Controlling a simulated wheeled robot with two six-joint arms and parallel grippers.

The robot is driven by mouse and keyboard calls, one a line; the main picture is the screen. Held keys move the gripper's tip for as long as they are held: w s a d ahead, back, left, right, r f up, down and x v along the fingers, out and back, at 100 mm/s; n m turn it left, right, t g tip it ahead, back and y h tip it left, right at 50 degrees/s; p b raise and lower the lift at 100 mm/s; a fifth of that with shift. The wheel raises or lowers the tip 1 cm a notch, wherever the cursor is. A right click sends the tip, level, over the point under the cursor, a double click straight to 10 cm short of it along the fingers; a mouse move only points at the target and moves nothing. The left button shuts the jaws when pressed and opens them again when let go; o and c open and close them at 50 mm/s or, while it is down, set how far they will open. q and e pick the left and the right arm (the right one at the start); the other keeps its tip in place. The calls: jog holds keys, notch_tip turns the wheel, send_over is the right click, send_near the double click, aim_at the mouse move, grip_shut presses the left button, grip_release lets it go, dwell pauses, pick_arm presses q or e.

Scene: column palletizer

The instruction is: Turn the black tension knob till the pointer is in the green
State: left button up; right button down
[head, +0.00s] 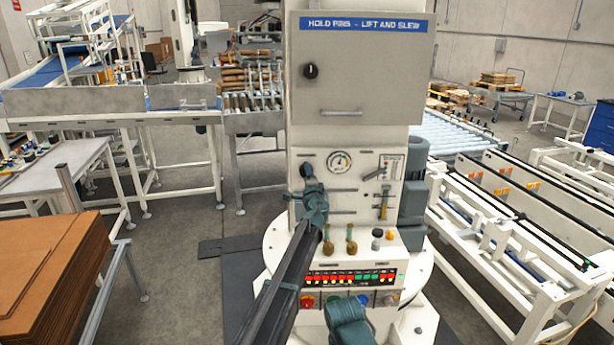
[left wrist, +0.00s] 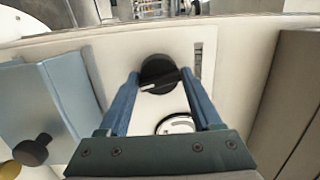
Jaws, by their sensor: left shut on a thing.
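The black tension knob (left wrist: 160,73) has a white mark and sits on the pale panel between the two blue fingers of my left gripper (left wrist: 160,84). In the head view my left gripper (head: 308,176) is at the knob (head: 306,170), left of the round gauge. The jaws are shut on the knob. The gauge (head: 340,161) has a white face with coloured marks; its pointer is too small to read against the green. In the wrist view the gauge (left wrist: 176,123) is partly hidden by the gripper's body. My right gripper's fingers do not show.
A cabinet door (head: 362,65) with a black round handle is above the panel. Levers with brass ends (head: 351,243) and a row of lit buttons (head: 350,278) are below. A grey motor (head: 413,185) stands right of the column. Stacked cardboard (head: 45,265) is at left.

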pick_arm(q)
jog(key=o, duration=1.3)
jog(key=shift+d+f, duration=0.15)
jog(key=b+v, duration=0.1)
jog(key=v, duration=1.3)
jog(key=shift+a, duration=0.25)
